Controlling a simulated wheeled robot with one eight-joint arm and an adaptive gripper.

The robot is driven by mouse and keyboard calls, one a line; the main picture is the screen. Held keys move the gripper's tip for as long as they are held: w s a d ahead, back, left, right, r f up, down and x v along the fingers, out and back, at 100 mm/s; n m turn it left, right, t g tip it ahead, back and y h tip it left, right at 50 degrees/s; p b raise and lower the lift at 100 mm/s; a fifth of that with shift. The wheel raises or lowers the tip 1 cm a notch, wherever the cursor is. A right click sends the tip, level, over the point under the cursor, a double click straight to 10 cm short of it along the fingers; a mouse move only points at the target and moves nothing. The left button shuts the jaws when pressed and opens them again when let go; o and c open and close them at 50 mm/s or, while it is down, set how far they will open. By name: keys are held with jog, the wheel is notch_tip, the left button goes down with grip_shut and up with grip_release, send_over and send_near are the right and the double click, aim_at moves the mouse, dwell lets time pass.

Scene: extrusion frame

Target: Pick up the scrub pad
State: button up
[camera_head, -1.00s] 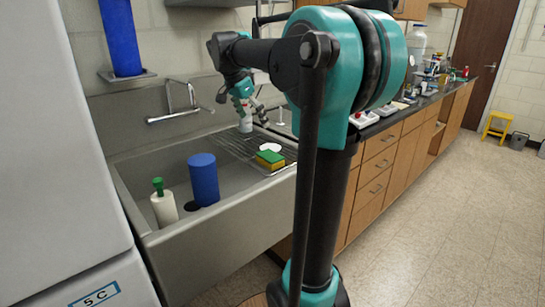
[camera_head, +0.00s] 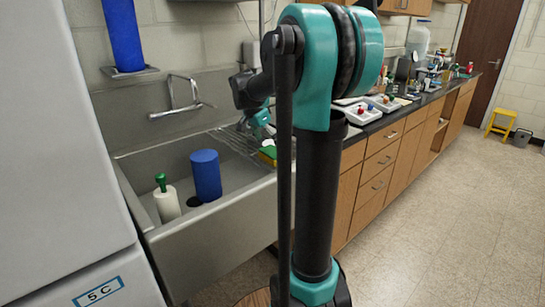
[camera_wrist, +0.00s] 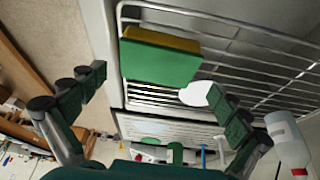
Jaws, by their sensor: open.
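The scrub pad is a block with a green side and a yellow side. It shows in the wrist view (camera_wrist: 158,60), on the wire rack (camera_wrist: 235,50) in the upper middle. In the head view the pad (camera_head: 268,152) is partly hidden behind my arm. My gripper (camera_wrist: 157,84) is open and empty, with its two fingers spread to the left and right in the wrist view. The pad lies ahead of the fingers, between their lines, not visibly touched. In the head view my gripper (camera_head: 261,124) is just above and left of the pad.
The rack lies over the right side of the steel sink (camera_head: 140,190). A blue cylinder (camera_head: 206,176) and a white bottle with a green top (camera_head: 166,200) stand in the sink. A white round item (camera_wrist: 196,93) lies by the pad. A white bottle (camera_wrist: 288,140) is at lower right.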

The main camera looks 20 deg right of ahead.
aim_at(272, 151)
jog(key=x, duration=0.4)
jog(key=shift+s+d+f, duration=0.1)
jog(key=shift+f, duration=0.1)
jog(key=c, duration=0.8)
